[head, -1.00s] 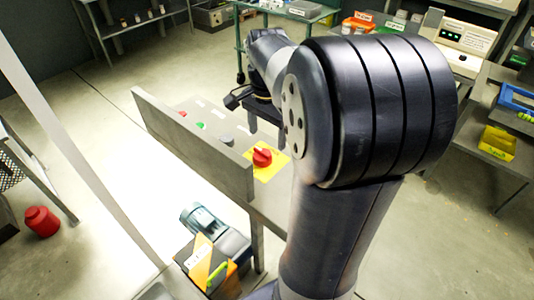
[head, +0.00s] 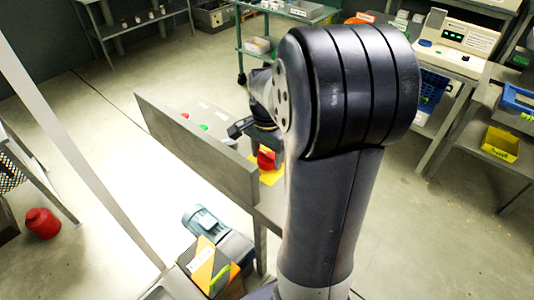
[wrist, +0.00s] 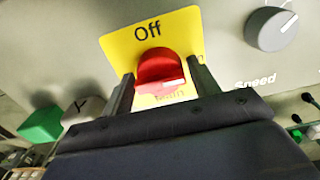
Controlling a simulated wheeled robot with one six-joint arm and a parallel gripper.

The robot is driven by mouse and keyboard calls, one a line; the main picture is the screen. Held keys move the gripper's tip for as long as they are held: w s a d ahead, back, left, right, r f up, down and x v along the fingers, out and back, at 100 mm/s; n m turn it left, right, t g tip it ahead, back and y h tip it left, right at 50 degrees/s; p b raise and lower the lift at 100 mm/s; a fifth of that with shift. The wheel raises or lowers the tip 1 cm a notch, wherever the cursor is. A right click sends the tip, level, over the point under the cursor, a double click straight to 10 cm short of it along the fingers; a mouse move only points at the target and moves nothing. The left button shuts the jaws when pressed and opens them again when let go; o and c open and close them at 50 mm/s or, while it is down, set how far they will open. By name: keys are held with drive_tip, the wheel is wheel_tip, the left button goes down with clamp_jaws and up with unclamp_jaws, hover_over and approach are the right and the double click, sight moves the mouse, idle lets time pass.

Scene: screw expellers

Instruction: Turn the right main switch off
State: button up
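The main switch is a red rotary knob (wrist: 160,72) on a yellow plate (wrist: 180,28) marked "Off" at its top in the wrist view. In the head view the red knob (head: 266,159) is partly covered by my arm. My gripper (wrist: 160,88) is open, with one finger on each side of the red knob. I cannot tell whether the fingers touch it. The lower lettering on the plate is mostly hidden by the knob and gripper.
A grey "Speed" dial (wrist: 272,29) sits right of the yellow plate. A green button (wrist: 40,124) and a grey button (wrist: 84,110) lie to the left. In the head view, a grey upright plate (head: 195,148) stands along the panel's left side.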

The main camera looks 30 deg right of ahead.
drive_tip(key=c, duration=0.7)
drive_tip(key=shift+o, duration=0.2)
drive_tip(key=n, duration=0.3)
drive_tip(key=shift+n+p, duration=0.4)
drive_tip(key=n, duration=0.3)
drive_tip(key=shift+n, duration=0.3)
drive_tip(key=n+p, duration=0.1)
drive_tip(key=n, duration=0.4)
drive_tip(key=shift+n+p, duration=0.3)
drive_tip(key=shift+n, duration=2.5)
